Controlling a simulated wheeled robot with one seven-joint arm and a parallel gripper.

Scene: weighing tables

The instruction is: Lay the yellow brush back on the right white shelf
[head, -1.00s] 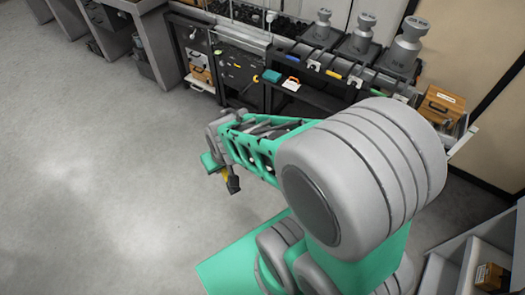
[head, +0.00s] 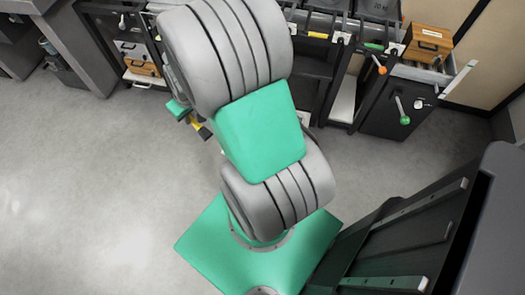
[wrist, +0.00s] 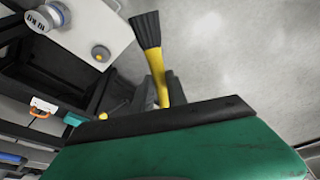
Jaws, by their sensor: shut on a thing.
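The yellow brush (wrist: 157,72) is in my gripper (wrist: 163,93), which is shut on its yellow handle. Its dark bristles (wrist: 147,30) point away from my gripper in the wrist view. In the head view the brush's dark tip (head: 205,132) shows over open floor, and my arm hides most of the gripper. A pale flat panel (head: 345,100) shows among the dark benches right of my arm. A white surface (wrist: 88,28) with a grey cylinder and a round knob lies at the upper left of the wrist view. I cannot tell whether either is the right white shelf.
Dark benches stand along the back. A wooden box (head: 428,42) sits at the right end, above levers with an orange knob (head: 382,70) and a green knob (head: 404,120). Drawers (head: 142,66) stand at the upper left. The grey floor (head: 90,200) at left is clear.

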